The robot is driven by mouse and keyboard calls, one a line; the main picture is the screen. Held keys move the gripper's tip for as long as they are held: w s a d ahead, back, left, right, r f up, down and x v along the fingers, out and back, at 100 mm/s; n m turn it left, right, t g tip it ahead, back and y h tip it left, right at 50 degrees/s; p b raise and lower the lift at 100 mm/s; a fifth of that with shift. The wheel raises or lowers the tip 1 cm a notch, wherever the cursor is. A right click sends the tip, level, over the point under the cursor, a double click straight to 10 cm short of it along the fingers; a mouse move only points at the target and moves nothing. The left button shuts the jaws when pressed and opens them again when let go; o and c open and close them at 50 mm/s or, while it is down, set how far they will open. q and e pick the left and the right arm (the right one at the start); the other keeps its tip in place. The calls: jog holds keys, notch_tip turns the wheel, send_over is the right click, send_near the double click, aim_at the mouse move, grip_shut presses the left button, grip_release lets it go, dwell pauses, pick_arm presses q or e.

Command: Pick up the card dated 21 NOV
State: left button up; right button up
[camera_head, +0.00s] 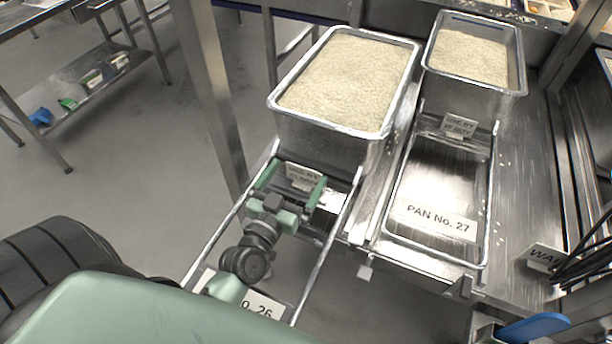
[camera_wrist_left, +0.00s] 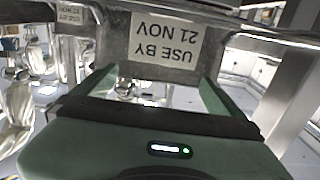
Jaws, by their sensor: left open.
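The card dated 21 NOV (camera_wrist_left: 165,48) reads "USE BY 21 NOV" upside down in the left wrist view, on the metal front below the near rice pan (camera_wrist_left: 108,44). In the head view this card (camera_head: 303,172) is small, its print too blurred to read. My left gripper (camera_head: 294,180) is open, its green fingers spread to either side of the card. Nothing is held between them. In the left wrist view the fingers point toward the card's lower edge. My right gripper is not in view.
A second rice pan (camera_head: 470,60) stands to the right with another card (camera_head: 459,125) at its front. Metal rails flank my left gripper; a blue handle (camera_head: 535,328) sits at bottom right.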

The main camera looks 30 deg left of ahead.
aim_at(303, 175)
pick_arm(q)
jog(key=f, duration=0.4)
jog(key=shift+w+a+b, duration=0.1)
jog(key=shift+w+b, duration=0.2)
jog(key=shift+w, duration=0.65)
jog(key=w, duration=0.5)
jog(key=shift+w+a, duration=0.15)
jog(key=shift+w, duration=0.2)
jog(key=c, duration=1.2)
jog(key=shift+o, duration=0.2)
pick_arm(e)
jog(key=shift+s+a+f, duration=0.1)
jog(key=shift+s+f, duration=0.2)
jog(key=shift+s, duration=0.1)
pick_arm(q)
jog(key=shift+r+p, duration=0.1)
jog(key=shift+p, duration=0.2)
